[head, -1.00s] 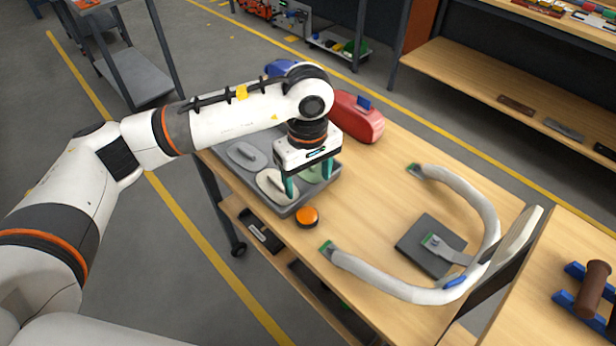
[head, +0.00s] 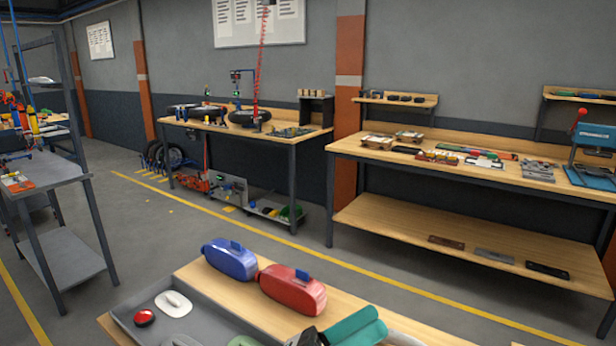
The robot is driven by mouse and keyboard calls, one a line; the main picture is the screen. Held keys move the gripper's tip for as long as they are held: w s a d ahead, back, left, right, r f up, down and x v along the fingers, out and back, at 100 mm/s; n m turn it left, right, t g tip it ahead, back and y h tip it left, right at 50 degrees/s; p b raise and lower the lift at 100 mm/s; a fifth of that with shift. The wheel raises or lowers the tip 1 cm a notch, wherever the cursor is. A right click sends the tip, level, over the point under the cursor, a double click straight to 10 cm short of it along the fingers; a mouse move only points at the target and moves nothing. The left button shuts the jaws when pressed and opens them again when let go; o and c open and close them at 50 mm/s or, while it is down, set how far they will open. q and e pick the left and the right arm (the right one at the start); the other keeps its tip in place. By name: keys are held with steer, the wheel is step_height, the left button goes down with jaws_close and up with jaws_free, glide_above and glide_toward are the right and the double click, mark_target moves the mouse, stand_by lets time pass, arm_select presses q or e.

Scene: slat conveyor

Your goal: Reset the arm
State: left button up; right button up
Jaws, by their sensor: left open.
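My left gripper (head: 352,328) shows at the bottom edge, a little right of centre, with teal fingers spread open and nothing seen between them. It points up and to the right, over or in front of the near wooden table (head: 222,294); most of its arm is below the picture. My right gripper is not in view.
A blue rounded case (head: 230,259) and a red one (head: 292,289) stand on the near table. A grey tray (head: 128,315) holds a white oval piece (head: 173,304) and a red round piece (head: 144,318). A shelf rack (head: 68,258) stands left. Workbenches (head: 435,165) line the wall; floor lies between.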

arm_select(q)
steer(key=w+a+f+n+t+y, duration=0.35)
steer(key=a+n+t+y, duration=0.4)
steer(key=n, duration=0.55)
steer(key=w+a+f+n+t+y, duration=0.35)
steer(key=a+n+t+y, duration=0.35)
steer(key=n, duration=0.5)
steer(key=s+a+f+n+g+y, duration=0.3)
steer(key=a+f+n+g+y, duration=0.4)
steer(key=f+n, duration=0.55)
steer(key=s+a+f+n+g+y, duration=0.1)
steer(key=s+a+f+n+g, duration=0.15)
steer(key=s+f+g, duration=0.55)
steer(key=s+a+f+n+g, duration=0.25)
steer(key=s+f, duration=0.45)
steer(key=s, duration=0.5)
step_height(320, 180, down, 27)
steer(key=m, duration=0.1)
steer(key=s+a+f+g, duration=0.1)
steer(key=s+a+f, duration=0.2)
steer(key=s+f, duration=1.1)
steer(key=s, duration=0.2)
steer(key=shift+s+f+g, duration=0.35)
steer(key=shift+s+g, duration=0.05)
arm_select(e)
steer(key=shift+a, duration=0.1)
arm_select(q)
steer(key=shift+a, duration=0.1)
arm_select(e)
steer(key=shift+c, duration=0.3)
